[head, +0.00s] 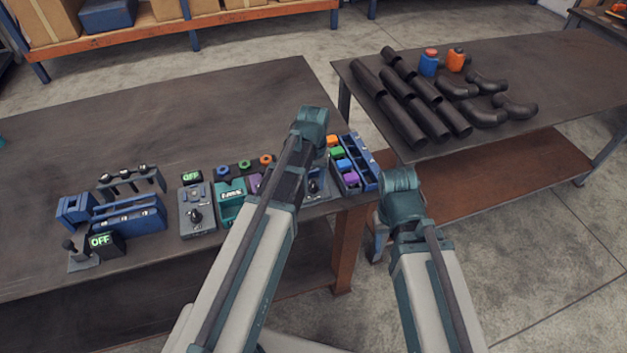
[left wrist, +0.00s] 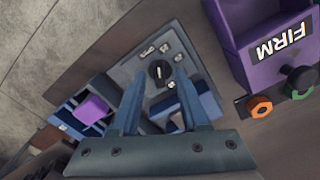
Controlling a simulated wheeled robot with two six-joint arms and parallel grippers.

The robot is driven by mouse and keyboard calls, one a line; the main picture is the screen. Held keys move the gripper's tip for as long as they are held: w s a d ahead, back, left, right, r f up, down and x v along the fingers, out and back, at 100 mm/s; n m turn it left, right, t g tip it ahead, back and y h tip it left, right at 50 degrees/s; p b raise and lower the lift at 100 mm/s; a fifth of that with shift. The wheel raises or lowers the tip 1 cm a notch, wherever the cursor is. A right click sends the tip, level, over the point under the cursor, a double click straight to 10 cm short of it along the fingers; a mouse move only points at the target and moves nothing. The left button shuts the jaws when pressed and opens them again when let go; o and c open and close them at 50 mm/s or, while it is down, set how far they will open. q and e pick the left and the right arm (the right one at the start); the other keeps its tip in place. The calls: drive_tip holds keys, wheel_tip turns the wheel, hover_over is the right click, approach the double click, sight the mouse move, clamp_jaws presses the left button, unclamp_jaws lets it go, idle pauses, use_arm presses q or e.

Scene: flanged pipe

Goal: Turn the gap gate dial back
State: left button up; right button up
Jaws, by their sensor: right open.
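The gap gate dial is a black round knob (left wrist: 158,72) with a pale pointer mark, on a grey panel (left wrist: 128,70) with small white labels around it. In the left wrist view the pointer faces roughly up. My left gripper (left wrist: 160,77) is open over the panel, a blue finger on each side of the knob, with visible gaps. In the head view my left arm hides most of this panel (head: 322,190) and the gripper itself. My right gripper (head: 378,243) hangs low by the table's right edge, mostly hidden behind my arm, away from the dial.
A purple box marked FIRM (left wrist: 268,45), with orange and green knobs, stands beside the panel. A blue bin (head: 357,160) with coloured blocks is on its other side. Other dial boxes (head: 195,212) stand further left. Black pipes (head: 405,100) lie on the second table.

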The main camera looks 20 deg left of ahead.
sight(313, 184)
use_arm(q)
wheel_tip(313, 184, up, 14)
drive_tip(key=p, duration=1.3)
drive_tip(key=shift+p, duration=0.4)
drive_tip(key=shift+f, duration=0.15)
